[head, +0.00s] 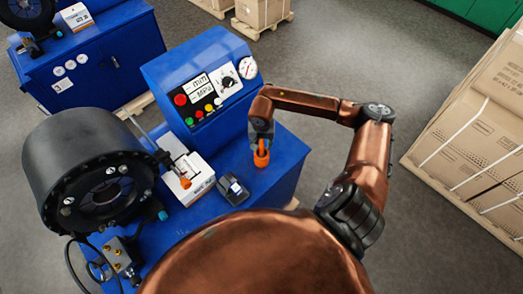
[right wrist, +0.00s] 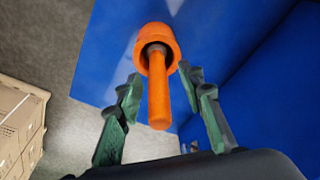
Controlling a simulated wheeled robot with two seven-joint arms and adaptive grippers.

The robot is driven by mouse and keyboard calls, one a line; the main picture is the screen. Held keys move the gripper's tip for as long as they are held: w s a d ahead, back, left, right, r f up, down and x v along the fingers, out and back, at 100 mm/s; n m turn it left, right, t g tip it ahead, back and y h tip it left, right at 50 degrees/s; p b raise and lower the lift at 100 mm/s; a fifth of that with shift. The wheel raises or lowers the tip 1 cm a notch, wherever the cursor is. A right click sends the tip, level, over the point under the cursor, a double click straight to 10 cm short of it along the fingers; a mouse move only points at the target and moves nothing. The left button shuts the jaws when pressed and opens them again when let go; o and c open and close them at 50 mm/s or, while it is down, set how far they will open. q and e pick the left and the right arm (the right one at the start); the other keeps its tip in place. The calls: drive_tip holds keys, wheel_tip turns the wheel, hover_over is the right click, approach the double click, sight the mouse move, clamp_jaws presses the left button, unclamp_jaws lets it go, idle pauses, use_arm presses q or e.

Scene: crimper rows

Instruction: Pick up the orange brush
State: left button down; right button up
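The orange brush (head: 261,157) stands on the blue table top (head: 237,160), right of the middle of the head view. In the right wrist view it shows as an orange handle (right wrist: 159,100) pointing toward the camera, with a wider round orange part behind it. My right gripper (head: 261,136) is directly over the brush. In the right wrist view its two green fingers (right wrist: 160,84) are spread on either side of the handle, with visible gaps on both sides. The gripper is open and holds nothing. My left gripper is not in view.
A blue control panel (head: 200,92) stands behind the brush. A black round crimper head (head: 90,165) is at the left. A white box (head: 198,178) and a small dark device (head: 232,189) lie left of the brush. Cartons (head: 480,140) stand at the far right.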

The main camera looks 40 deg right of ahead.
drive_tip(key=shift+w+d+f, duration=0.1)
drive_tip(key=shift+d+f, duration=0.1)
drive_tip(key=shift+f, duration=0.65)
clamp_jaws()
